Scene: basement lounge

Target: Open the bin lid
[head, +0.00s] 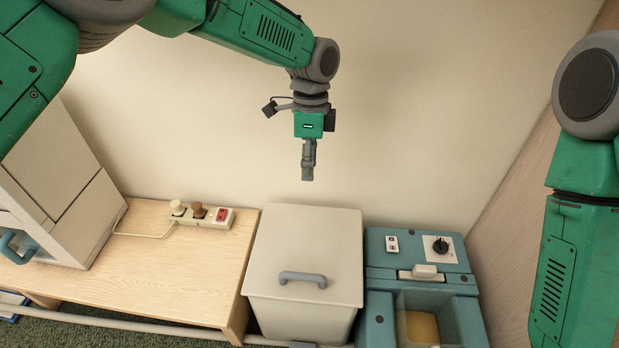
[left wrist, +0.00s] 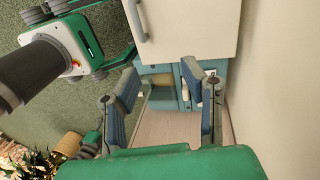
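The bin (head: 305,318) is a pale box on the floor, with a flat lid (head: 312,240) lying shut on top. A grey bar handle (head: 303,278) sits near the lid's front edge. In the left wrist view the pale lid (left wrist: 195,25) is at the top, with its handle (left wrist: 137,20) to the left. My left gripper (head: 307,178) hangs pointing down, above and behind the bin, apart from it. In the left wrist view its fingers (left wrist: 162,98) are spread with nothing held. My right arm shows at the right edge of the head view, its gripper out of frame.
A teal unit (head: 375,317) with a knob stands against the bin's right. A low wooden table (head: 175,270) at the left carries a power strip (head: 202,214) and a white cabinet (head: 70,190). The wall is close behind; a wooden panel (head: 515,210) stands at the right.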

